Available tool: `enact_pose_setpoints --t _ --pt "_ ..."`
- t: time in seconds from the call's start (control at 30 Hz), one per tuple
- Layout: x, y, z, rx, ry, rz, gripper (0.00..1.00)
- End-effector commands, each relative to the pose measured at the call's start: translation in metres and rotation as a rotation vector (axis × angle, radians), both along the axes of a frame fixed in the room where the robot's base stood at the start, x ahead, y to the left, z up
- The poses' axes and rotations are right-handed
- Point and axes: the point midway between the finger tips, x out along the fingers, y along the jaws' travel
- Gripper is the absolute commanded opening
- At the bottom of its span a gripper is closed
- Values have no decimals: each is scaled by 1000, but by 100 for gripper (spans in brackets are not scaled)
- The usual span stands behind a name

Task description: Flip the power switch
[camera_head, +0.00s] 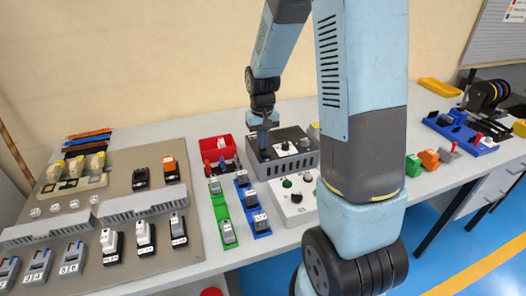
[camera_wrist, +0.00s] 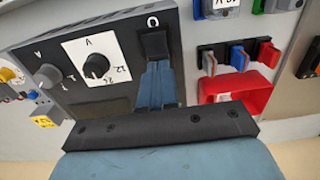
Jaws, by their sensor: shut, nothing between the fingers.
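The black power switch (camera_wrist: 154,43) sits on the dark front panel of a grey box, below an "O" mark in the wrist view. My gripper (camera_wrist: 156,66) is shut and empty, and its blue fingertips are right at the switch's lower edge. I cannot tell whether they touch it. The fingers cover the panel below the switch, and the switch's tilt is hard to read. In the head view my gripper (camera_head: 264,154) points down at the left part of the box (camera_head: 312,160), and the switch is hidden there.
A black knob (camera_wrist: 96,66) on a white scale and a smaller grey knob (camera_wrist: 47,76) share the panel. A red bin (camera_head: 217,148) stands close by. Green and blue rails (camera_head: 220,212) and a white control box (camera_head: 293,203) lie in front. A component board (camera_head: 130,215) fills the left.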

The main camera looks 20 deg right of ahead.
Motion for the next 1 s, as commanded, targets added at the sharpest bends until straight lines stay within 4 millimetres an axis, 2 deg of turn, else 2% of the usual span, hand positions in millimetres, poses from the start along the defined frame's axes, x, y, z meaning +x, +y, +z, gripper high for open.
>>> enact_pose_setpoints --t 0.27,1.0 --pt "0 0 1 0 0 0 0" --pt "0 0 48 0 0 0 0"
